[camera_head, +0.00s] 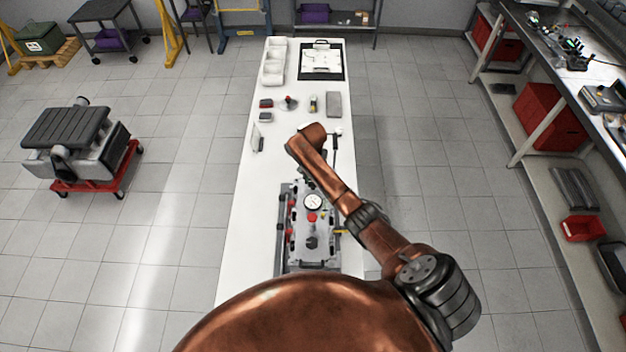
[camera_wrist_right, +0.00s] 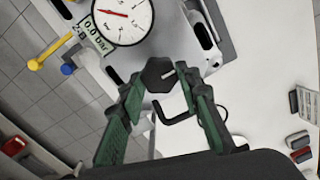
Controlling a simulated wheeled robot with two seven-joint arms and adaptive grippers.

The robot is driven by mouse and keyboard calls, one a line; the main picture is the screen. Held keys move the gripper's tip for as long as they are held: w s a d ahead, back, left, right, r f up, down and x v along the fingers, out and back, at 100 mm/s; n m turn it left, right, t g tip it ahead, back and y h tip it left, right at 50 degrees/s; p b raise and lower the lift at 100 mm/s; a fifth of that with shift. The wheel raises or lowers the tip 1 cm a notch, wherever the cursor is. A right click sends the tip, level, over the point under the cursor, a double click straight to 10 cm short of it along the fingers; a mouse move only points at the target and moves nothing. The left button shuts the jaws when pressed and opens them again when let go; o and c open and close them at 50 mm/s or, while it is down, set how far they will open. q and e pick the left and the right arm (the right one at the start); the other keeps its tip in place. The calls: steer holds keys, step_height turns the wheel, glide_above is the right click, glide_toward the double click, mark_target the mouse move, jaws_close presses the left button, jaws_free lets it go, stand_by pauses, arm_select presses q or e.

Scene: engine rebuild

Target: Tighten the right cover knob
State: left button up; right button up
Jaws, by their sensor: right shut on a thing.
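The black cover knob (camera_wrist_right: 158,75) sits on the grey engine cover, beside the gauge. In the right wrist view, the green fingers of my right gripper (camera_wrist_right: 162,87) stand on either side of it, shut on it. The round white gauge (camera_wrist_right: 122,14) has a red needle and a display that reads 0.0 bar. In the head view the gauge (camera_head: 313,202) faces up on the engine assembly (camera_head: 308,260), and my right arm hides much of the area around the held knob. Another black knob (camera_head: 311,242) stands nearer me on the assembly. My left gripper is not in view.
The assembly lies on a long white table (camera_head: 245,225). Small parts, white bins (camera_head: 272,62) and a clipboard (camera_head: 321,60) lie farther back. A black hooked rod (camera_wrist_right: 178,116) is close to the fingers. A yellow-ended handle (camera_wrist_right: 36,64) sticks out beside the gauge.

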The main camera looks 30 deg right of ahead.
steer(key=shift+w, duration=0.1)
steer(key=o, duration=1.2)
steer(key=shift+c, duration=0.2)
step_height(320, 180, up, 12)
